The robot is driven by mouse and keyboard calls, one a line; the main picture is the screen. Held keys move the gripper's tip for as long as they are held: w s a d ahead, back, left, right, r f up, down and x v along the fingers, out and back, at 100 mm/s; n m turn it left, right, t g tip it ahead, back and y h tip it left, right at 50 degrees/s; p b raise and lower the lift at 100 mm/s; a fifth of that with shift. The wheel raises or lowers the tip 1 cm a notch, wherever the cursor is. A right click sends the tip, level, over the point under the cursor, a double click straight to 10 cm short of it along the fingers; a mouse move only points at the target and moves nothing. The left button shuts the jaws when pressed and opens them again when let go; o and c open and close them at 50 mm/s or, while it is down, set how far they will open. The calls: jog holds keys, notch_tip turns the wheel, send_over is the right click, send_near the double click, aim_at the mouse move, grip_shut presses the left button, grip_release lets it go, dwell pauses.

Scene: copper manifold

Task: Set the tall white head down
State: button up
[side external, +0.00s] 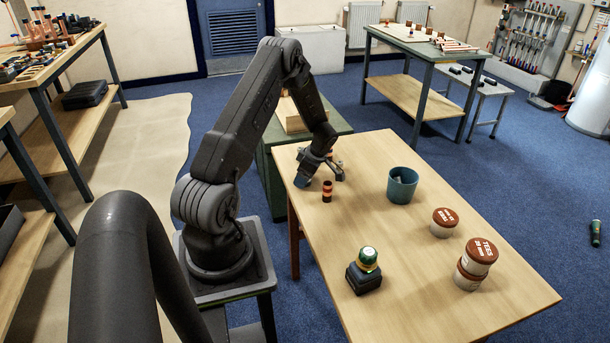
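My gripper (333,172) points down low over the far left part of the wooden table (425,275). It is small and dark here, and I cannot tell whether its fingers are open or shut or hold anything. I cannot make out a tall white head in this view; it may be hidden by the gripper or too small to tell. A short black and orange-red banded cylinder (327,191) stands upright on the table just in front of the gripper, seemingly apart from it.
A teal cup (402,186) stands right of the gripper. Tubs with brown lids stand farther right, one single (444,223) and a stack (476,264) marked "TEES". A dark block with a green and gold top (365,271) sits near the front edge. The table's middle is clear.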

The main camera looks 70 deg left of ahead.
jog(key=shift+o, duration=0.4)
jog(key=w+d+r+m+t, duration=0.1)
jog(key=w+d+r+m, duration=0.1)
jog(key=d+r, duration=0.35)
jog(key=w+d+r+m, duration=0.1)
jog(key=w+d+r, duration=0.1)
jog(key=r, duration=0.6)
jog(key=w+d+r+m+t, duration=0.1)
jog(key=w+d+r+m, duration=0.15)
jog(key=r, duration=0.45)
jog(key=s+d+r+m+t, duration=0.1)
jog(key=d+r+m, duration=0.25)
jog(key=d, duration=0.25)
jog(key=d+r+m+t, duration=0.1)
jog(key=d+r+m, duration=0.25)
jog(key=d, duration=0.25)
jog(key=s+d+r+m+t+h, duration=0.1)
jog(key=s+d+r+m+t, duration=0.1)
jog(key=s+d+m, duration=0.4)
jog(key=s+d+r+m+t+h, duration=0.1)
jog(key=s+d+r+m+t, duration=0.2)
jog(key=s+d+m, duration=0.4)
jog(key=d+m, duration=0.2)
jog(key=d, duration=0.3)
jog(key=shift+r+m+h, duration=0.15)
jog(key=shift+m+h, duration=0.2)
jog(key=shift+h, duration=0.05)
jog(key=shift+s, duration=0.1)
